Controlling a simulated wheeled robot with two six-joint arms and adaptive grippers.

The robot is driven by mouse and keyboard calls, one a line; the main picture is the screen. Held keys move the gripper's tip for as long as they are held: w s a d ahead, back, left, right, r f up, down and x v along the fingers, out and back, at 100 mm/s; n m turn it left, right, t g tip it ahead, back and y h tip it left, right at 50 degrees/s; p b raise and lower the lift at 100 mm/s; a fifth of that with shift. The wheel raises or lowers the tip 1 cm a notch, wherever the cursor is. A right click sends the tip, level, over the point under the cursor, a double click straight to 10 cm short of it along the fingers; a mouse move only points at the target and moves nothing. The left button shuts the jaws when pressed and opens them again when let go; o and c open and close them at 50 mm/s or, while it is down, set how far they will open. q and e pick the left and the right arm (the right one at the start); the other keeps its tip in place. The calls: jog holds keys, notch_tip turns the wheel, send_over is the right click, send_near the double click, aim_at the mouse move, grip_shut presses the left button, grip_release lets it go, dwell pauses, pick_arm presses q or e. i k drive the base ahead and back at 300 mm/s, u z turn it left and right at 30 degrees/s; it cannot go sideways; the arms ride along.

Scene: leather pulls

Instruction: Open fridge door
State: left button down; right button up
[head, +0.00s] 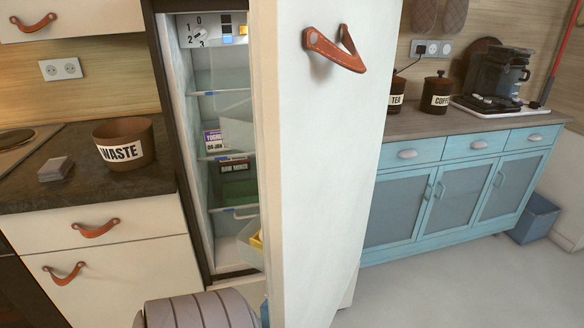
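The fridge door (325,150) is a tall cream-white panel standing ajar. Its left edge stands out from the fridge body, and a gap on that side shows the lit interior. A brown leather pull (334,48) is fixed near the top of its face. The door hides the right part of the interior. Neither of my grippers is in view, and nothing visible is touching the leather pull.
A dark counter (95,195) with a brown waste pot (124,143) stands left of the fridge. White drawers with leather pulls are below it. On the right is a blue cabinet (450,200) with canisters and a coffee machine (497,75) on top. Floor (480,280) is clear at lower right.

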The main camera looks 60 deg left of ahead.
aim_at(321, 71)
jog(key=z, duration=0.1)
jog(key=k, duration=0.8)
jog(key=u, duration=0.8)
jog(key=i, duration=0.5)
